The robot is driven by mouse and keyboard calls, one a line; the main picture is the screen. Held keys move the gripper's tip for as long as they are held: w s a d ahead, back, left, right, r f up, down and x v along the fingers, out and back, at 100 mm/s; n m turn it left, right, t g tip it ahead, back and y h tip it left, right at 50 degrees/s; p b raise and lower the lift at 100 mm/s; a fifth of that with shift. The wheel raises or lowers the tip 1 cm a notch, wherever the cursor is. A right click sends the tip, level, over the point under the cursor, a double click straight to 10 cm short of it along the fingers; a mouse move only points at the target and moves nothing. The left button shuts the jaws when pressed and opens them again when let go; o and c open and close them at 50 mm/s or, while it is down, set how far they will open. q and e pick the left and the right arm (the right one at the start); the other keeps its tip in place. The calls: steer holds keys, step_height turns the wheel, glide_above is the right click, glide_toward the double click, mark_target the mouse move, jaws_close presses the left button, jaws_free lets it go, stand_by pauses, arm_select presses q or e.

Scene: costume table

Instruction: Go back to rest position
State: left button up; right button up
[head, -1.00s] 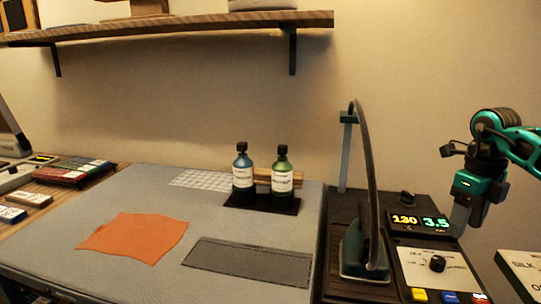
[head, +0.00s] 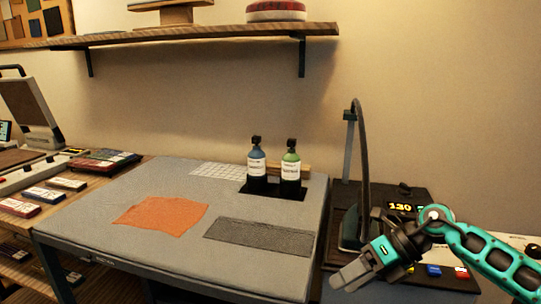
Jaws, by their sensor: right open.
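My right gripper (head: 350,277) is at the lower right of the head view, in front of the control unit and off the right edge of the grey table. It points down and to the left. It holds nothing that I can see, and its jaws are apart, though the gap is hard to make out from this side. My left gripper is out of view.
The grey padded table (head: 120,240) carries an orange cloth (head: 162,212), a dark grey mat (head: 258,236) and two bottles, blue (head: 256,169) and green (head: 290,169), on a black tray (head: 272,192). An iron (head: 352,229) stands on the control unit. A shelf (head: 200,36) hangs above.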

steer(key=s+a+m+t+y, duration=0.4)
steer(key=a+m+t+y, duration=0.4)
steer(key=a+m, duration=0.35)
steer(key=s+d+f+m+h, duration=0.4)
steer(key=s+f+m+h, duration=0.1)
steer(key=m, duration=0.4)
steer(key=s+d+f+m+t+h+p, duration=0.1)
steer(key=s+d+f+m+h, duration=0.3)
steer(key=f+m, duration=0.4)
steer(key=s+d+f+m+t+h, duration=0.1)
steer(key=s+d+f+m+h, duration=0.3)
steer(key=m, duration=0.6)
step_height(320, 180, down, 3)
steer(key=s+h, duration=0.2)
steer(key=shift+r+h, duration=0.2)
steer(key=shift+h, duration=0.2)
